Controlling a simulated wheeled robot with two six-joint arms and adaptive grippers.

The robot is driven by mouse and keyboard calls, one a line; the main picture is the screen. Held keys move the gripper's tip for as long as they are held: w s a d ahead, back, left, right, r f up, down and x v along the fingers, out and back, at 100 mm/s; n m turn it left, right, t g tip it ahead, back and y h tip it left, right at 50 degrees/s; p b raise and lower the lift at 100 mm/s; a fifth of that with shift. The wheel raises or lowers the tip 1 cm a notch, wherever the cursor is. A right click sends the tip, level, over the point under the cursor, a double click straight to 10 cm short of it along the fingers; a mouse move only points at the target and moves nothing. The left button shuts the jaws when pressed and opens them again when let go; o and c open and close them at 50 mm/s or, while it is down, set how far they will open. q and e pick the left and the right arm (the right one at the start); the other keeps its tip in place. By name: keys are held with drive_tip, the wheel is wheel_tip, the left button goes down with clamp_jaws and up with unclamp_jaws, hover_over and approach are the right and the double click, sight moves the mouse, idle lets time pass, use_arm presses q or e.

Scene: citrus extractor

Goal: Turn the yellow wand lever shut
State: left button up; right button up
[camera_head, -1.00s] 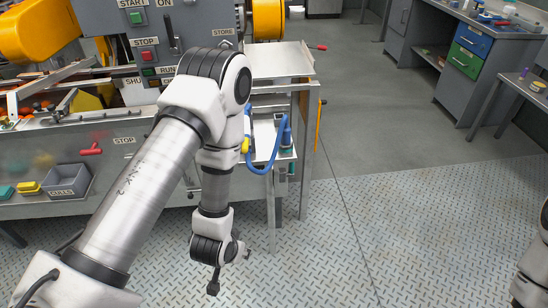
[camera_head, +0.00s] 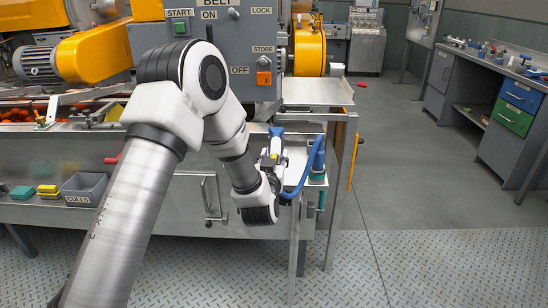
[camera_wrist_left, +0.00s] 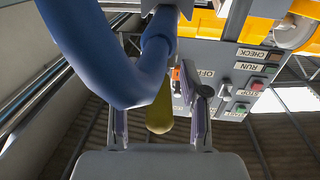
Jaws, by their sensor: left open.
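The yellow wand lever (camera_wrist_left: 160,110) shows in the left wrist view as a rounded yellow piece below the blue hose (camera_wrist_left: 105,60). It hangs between the two fingers of my open left gripper (camera_wrist_left: 160,100), with a gap visible on each side. In the head view my left gripper (camera_head: 273,162) is at the small stand right of the machine, beside the blue wand (camera_head: 277,131). Only a little yellow shows there, and my wrist and fingers cover most of the lever. I cannot tell whether the fingers touch it. My right gripper is out of view.
The blue hose (camera_head: 310,165) loops close to the right of my left gripper. The grey control panel (camera_head: 225,60) with switches stands behind, and a metal tray (camera_head: 318,93) sits above the stand. A grey bin (camera_head: 84,188) is at left. The floor at right is clear.

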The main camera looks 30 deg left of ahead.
use_arm(q)
drive_tip(key=shift+c, duration=0.4)
clamp_jaws()
